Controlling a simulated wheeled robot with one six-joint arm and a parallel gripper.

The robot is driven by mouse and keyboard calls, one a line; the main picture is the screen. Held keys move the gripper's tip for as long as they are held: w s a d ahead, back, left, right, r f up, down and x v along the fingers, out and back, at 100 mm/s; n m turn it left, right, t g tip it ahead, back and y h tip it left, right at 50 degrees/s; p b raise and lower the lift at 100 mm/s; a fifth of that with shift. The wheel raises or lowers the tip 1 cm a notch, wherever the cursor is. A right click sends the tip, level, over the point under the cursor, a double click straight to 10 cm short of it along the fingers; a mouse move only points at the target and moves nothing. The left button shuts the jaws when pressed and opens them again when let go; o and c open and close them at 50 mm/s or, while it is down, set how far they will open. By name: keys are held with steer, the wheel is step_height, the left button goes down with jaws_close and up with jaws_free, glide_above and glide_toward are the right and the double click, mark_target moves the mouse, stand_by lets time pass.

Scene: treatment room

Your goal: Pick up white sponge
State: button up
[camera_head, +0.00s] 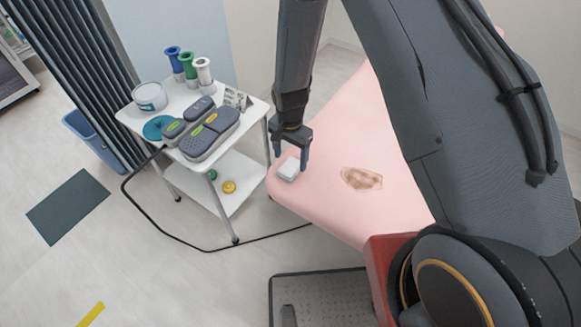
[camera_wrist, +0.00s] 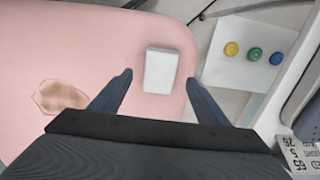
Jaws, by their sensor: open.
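The white sponge (camera_head: 288,169) is a small block lying on the corner of the pink treatment table (camera_head: 320,205). In the wrist view the sponge (camera_wrist: 161,70) lies beyond my fingertips, between their lines and close to the table's edge. My gripper (camera_head: 291,162) is open and empty; its fingers also show in the wrist view (camera_wrist: 159,78). In the head view it hangs just above and behind the sponge. I cannot tell the exact height gap.
A brown stain (camera_head: 362,178) marks the pink surface. Left of the table stands a white cart (camera_head: 230,172) with bottles, a jar (camera_head: 150,97) and a grey device (camera_head: 212,132). A black cable (camera_head: 150,216) runs across the floor. A dark foot plate (camera_head: 325,295) lies in front.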

mark_target(290, 166)
steer(key=shift+f+p, duration=0.65)
steer(key=shift+f, duration=1.2)
steer(key=shift+c, duration=0.2)
steer(key=c, duration=1.2)
steer(key=shift+r, duration=0.1)
step_height(290, 166, up, 10)
steer(key=b, duration=0.3)
